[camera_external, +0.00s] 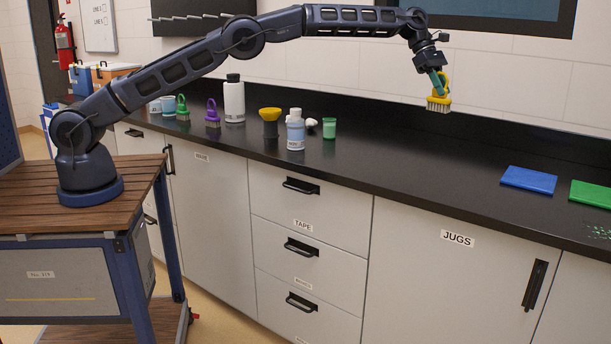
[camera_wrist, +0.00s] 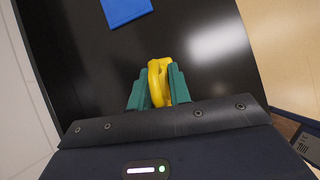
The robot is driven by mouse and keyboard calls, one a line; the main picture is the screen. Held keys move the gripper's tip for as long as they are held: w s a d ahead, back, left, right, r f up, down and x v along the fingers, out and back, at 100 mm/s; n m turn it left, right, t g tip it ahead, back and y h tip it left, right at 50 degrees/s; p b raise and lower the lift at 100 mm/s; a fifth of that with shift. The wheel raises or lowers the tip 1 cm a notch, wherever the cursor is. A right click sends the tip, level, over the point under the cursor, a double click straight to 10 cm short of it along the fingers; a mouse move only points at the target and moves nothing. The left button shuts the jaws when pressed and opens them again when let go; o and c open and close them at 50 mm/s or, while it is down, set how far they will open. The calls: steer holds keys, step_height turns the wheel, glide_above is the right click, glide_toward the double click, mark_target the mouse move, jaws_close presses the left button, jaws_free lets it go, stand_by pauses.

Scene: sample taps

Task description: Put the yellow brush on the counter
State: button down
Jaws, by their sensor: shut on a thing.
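The yellow brush (camera_external: 439,101) hangs in the air above the black counter (camera_external: 430,170), its pale bristles pointing down. My gripper (camera_external: 440,82) is shut on the brush's looped handle, with the arm stretched far out to the right. In the wrist view the yellow handle (camera_wrist: 159,82) sits between the two green fingers of my gripper (camera_wrist: 158,90). The bristles are hidden there. The black counter (camera_wrist: 75,60) shows beneath.
Left on the counter stand a purple brush (camera_external: 212,114), a green brush (camera_external: 182,108), a white bottle (camera_external: 234,100), a yellow-topped dark item (camera_external: 270,122), a blue-white bottle (camera_external: 295,130) and a green cup (camera_external: 329,128). Blue (camera_external: 528,180) and green (camera_external: 592,194) mats lie right. The counter's middle is clear.

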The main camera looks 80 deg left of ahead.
mark_target(448, 98)
steer(key=w+r+n, duration=0.1)
steer(key=w+r+n+t, duration=0.1)
steer(key=shift+d+r+y, duration=0.35)
steer(key=shift+y, duration=0.05)
steer(key=shift+w+r, duration=0.15)
steer(key=shift+r, duration=0.05)
steer(key=shift+r, duration=0.1)
step_height(448, 98, down, 20)
steer(key=shift+r, duration=0.1)
stand_by(0.6)
steer(key=c, duration=1.3)
jaws_free()
steer(key=shift+f, duration=0.2)
steer(key=shift+r, duration=0.15)
